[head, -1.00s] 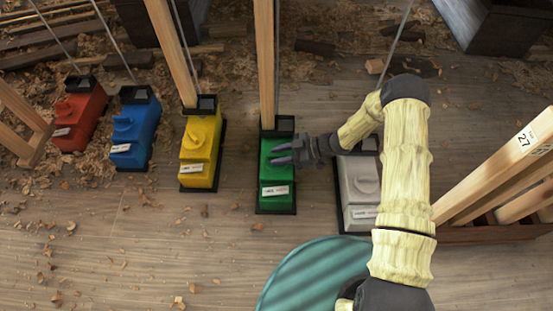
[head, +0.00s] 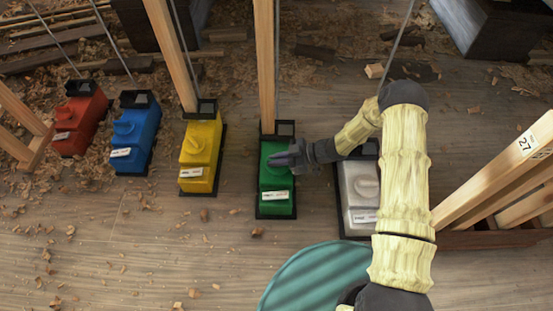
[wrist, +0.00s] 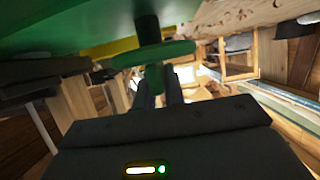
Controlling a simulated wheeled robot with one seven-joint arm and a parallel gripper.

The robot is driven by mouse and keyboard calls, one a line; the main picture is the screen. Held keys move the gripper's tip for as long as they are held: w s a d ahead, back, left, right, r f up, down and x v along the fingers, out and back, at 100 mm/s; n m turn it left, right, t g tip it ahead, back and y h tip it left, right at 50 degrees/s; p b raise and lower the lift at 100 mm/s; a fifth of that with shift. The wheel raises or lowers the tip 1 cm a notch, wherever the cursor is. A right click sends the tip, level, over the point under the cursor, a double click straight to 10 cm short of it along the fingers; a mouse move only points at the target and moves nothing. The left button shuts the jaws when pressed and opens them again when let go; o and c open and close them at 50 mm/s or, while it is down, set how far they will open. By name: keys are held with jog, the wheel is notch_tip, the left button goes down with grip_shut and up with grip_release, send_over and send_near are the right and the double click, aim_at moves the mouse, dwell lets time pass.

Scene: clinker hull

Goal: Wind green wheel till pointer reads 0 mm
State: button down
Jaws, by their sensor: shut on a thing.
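The green box (head: 277,179) stands on the floor in the head view, at the foot of a wooden post, with a pale label (head: 275,196) on its near end. The pointer reading cannot be made out. In the wrist view the green wheel (wrist: 135,56) sits on a black shaft under the green body, with a green knob (wrist: 154,76) sticking out of it. My gripper (head: 278,160) reaches in from the right over the box and hides most of the wheel. In the wrist view its fingers (wrist: 160,90) are shut on the knob.
A grey-white box (head: 359,193) stands close on the right, under my arm. Yellow (head: 200,160), blue (head: 136,136) and red (head: 81,120) boxes stand to the left. A teal round surface (head: 315,272) lies in front. Wood shavings litter the floor.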

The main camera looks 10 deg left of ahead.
jog(key=shift+r+m+t+p, duration=0.15)
jog(key=shift+m+t+p, duration=0.15)
jog(key=shift+t+p, duration=0.15)
jog(key=m+t+p, duration=0.2)
jog(key=p, duration=0.1)
jog(key=shift+s+r+t+p, duration=0.1)
jog(key=shift+t+p, duration=0.25)
jog(key=shift+p, duration=0.05)
jog(key=m+t+h+p, duration=0.1)
jog(key=m+t+p, duration=0.4)
jog(key=p, duration=0.1)
jog(key=shift+p, duration=0.35)
jog(key=shift+m+t+h+p, duration=0.6)
jog(key=shift+m+t+p, duration=0.2)
jog(key=shift+p, duration=0.3)
jog(key=m+t+h+p, duration=0.2)
jog(key=m+p, duration=0.1)
jog(key=shift+f+t+h, duration=0.25)
jog(key=shift+t+h, duration=0.05)
jog(key=shift+t, duration=0.1)
jog(key=c, duration=1.5)
grip_release()
